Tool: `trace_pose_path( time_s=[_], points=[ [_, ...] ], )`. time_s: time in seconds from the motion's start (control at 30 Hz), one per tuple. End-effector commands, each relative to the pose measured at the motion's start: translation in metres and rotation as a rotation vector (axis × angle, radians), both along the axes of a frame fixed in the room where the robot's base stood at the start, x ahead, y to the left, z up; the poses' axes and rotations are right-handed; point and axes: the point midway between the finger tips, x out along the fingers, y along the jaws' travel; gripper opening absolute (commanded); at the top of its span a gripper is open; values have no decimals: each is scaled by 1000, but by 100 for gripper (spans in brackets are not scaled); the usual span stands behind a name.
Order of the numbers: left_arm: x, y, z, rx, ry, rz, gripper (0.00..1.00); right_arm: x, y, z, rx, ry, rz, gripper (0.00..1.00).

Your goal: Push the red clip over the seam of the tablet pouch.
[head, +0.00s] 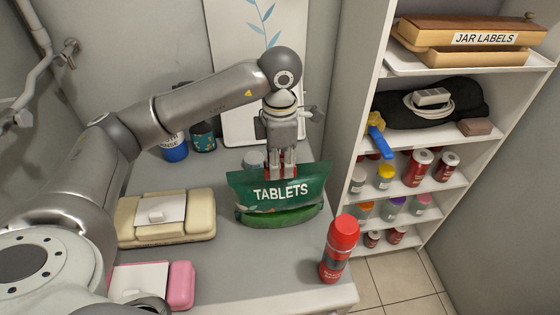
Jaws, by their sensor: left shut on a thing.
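The green tablet pouch (280,192), marked TABLETS, stands upright on the grey counter, with its folded lower part bulging at the front. My left gripper (282,172) comes down from above to the pouch's top edge. It is shut, with red showing at and between its fingers, which I take to be the red clip (290,158). The fingers hide most of the clip. I cannot tell whether the clip sits over the seam or only touches it. My right gripper is not in view.
A red bottle (341,245) stands near the counter's front right edge. A beige case (167,217) and a pink item (181,285) lie to the left. Blue and dark containers (203,137) stand behind my arm. A white shelf (455,130) with jars is at the right.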

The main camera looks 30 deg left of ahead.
Motion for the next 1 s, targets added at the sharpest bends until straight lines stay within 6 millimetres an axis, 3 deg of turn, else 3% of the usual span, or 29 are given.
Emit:
trace_pose_path(
  time_s=[0.27, 0.3, 0.5, 0.83, 1.0],
  points=[
    [0, 0, -5, 0, 0, 0, 14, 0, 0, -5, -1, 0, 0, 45],
    [0, 0, -4, 0, 0, 0, 29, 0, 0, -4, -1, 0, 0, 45],
    [0, 0, -4, 0, 0, 0, 51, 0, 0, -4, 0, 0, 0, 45],
    [0, 0, -2, -1, -1, 0, 51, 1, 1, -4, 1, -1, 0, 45],
    [1, 0, 18, -1, -4, 0, 51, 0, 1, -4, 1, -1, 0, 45]
  ],
)
